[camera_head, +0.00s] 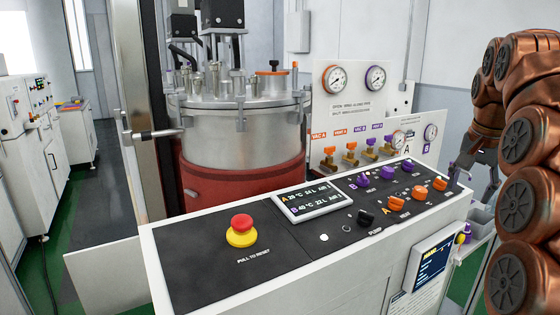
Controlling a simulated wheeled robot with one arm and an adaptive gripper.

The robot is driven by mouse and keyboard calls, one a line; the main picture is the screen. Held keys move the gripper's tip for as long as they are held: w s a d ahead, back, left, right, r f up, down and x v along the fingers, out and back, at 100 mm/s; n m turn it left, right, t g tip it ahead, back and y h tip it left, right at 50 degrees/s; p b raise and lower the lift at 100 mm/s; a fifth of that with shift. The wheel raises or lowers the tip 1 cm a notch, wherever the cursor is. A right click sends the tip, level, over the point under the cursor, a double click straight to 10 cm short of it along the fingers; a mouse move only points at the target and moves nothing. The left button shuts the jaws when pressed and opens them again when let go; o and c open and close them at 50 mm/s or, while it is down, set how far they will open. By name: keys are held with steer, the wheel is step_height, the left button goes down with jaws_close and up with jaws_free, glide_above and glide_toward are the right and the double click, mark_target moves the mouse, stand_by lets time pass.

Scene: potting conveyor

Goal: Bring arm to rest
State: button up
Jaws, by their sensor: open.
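My arm, copper-coloured with dark round joint caps, fills the right side of the view. It is bent, with its upper part folded over and its far end pointing down. My gripper (474,180) is dark grey and hangs beside the right end of the control console (215,230). It is partly hidden by my own arm links. Its fingers are open, and I see nothing held between them. I cannot tell whether a finger touches the console's edge.
The console carries a red emergency button (242,228), a display (312,200) and several orange and purple knobs. Behind it stand a steel vessel (238,130) and a gauge panel (350,97). A small screen (435,265) is on the console's front. Free floor shows at the left.

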steer(key=s+a+f+n+g+p, duration=0.1)
steer(key=s+a+f+n+p, duration=0.2)
steer(key=s+a, duration=0.5)
steer(key=s+a+f+n+g+p, duration=0.1)
steer(key=s+a+f, duration=0.3)
steer(key=s, duration=0.4)
steer(key=s+a+f+n+g+y+p, duration=0.1)
steer(key=s+a+f+n, duration=0.3)
steer(key=s, duration=0.5)
steer(key=s+a+f+n+g+p, duration=0.1)
steer(key=s+a+f+n, duration=0.1)
steer(key=s+a+f, duration=0.4)
steer(key=s+f, duration=0.1)
steer(key=s, duration=0.2)
steer(key=shift+f+g+p, duration=0.3)
steer(key=shift+f+p, duration=0.1)
